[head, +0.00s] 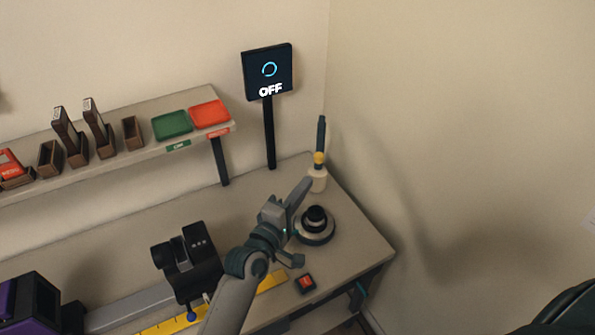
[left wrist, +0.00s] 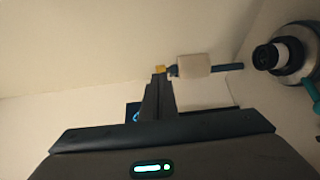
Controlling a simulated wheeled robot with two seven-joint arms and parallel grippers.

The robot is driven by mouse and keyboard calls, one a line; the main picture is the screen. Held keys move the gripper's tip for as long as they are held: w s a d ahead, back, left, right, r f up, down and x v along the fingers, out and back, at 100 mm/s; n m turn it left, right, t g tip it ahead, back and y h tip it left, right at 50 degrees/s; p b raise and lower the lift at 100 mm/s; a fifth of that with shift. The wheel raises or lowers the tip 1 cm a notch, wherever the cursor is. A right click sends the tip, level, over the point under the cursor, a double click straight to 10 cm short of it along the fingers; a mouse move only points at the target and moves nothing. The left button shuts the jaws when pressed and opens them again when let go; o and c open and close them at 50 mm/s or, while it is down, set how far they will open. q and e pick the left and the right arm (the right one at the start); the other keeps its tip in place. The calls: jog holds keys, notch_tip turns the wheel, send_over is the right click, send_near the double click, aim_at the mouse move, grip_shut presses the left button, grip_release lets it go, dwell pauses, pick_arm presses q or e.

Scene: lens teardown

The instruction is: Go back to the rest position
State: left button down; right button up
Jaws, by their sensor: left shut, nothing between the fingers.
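My left gripper (head: 302,190) reaches in over the right part of the workbench (head: 352,245). Its fingers are shut with nothing between them. In the left wrist view the closed fingers (left wrist: 158,92) stand up in the middle, clear of other things as far as I can tell. A dark lens part (head: 316,216) sits on a round base (head: 315,236) just right of the gripper. It also shows at the right of the left wrist view (left wrist: 285,52). My right gripper is not in view.
A pale holder with a dark-handled, yellow-banded tool (head: 319,158) stands behind the gripper. A screen reading OFF (head: 268,72) stands at the back. A shelf (head: 100,160) holds green and red trays.

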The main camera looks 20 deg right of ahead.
pick_arm(q)
jog(key=shift+s, duration=0.5)
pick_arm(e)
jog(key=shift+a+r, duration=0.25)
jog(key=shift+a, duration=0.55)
pick_arm(q)
jog(key=shift+d, duration=0.1)
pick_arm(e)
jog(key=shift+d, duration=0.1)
